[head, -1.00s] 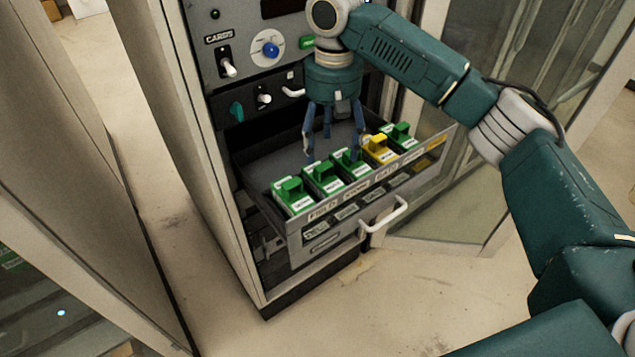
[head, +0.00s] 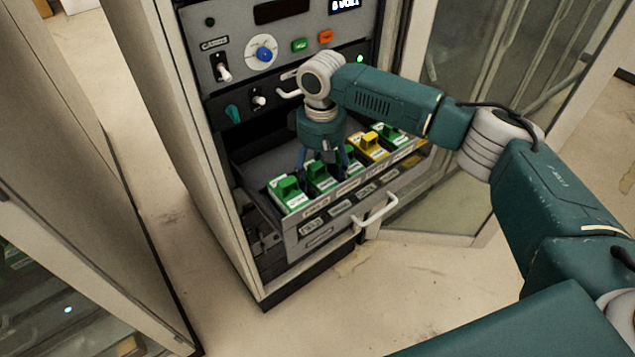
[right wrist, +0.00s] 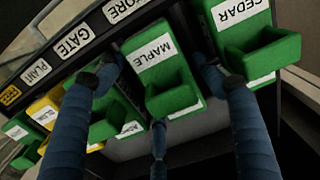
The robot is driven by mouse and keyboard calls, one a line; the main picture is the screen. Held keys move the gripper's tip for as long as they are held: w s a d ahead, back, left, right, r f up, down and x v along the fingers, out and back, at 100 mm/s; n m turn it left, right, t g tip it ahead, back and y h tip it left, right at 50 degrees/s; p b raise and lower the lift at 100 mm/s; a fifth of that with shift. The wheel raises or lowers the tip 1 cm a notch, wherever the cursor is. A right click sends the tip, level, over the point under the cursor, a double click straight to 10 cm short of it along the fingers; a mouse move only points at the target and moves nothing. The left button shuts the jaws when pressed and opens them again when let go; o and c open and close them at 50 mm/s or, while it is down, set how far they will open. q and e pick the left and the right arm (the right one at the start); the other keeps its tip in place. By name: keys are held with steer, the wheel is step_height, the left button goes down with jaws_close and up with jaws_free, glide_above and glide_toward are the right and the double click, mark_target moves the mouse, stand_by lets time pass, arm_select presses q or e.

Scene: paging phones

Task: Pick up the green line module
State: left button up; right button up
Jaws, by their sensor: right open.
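Several green modules and one yellow module (head: 368,146) stand in a row in an open drawer (head: 262,160). My right gripper (head: 323,166) points down over the second green module (head: 320,178) from the left, its fingers open around it. In the right wrist view this green module (right wrist: 165,72) carries a white label reading MAPLE and a raised green handle. Two fingers of the right gripper (right wrist: 158,88) are on either side of it, with a third by its handle end. The green CEDAR module (right wrist: 252,45) is beside it. I cannot tell whether the fingers touch it. My left gripper is not in view.
The drawer front has label plates and a white handle (head: 376,212). A cabinet panel (head: 235,65) with switches and a blue knob (head: 264,54) rises behind. A glass door (head: 455,100) stands open at the right. The floor (head: 390,285) in front is clear.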

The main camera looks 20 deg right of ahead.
steer(key=c, duration=1.2)
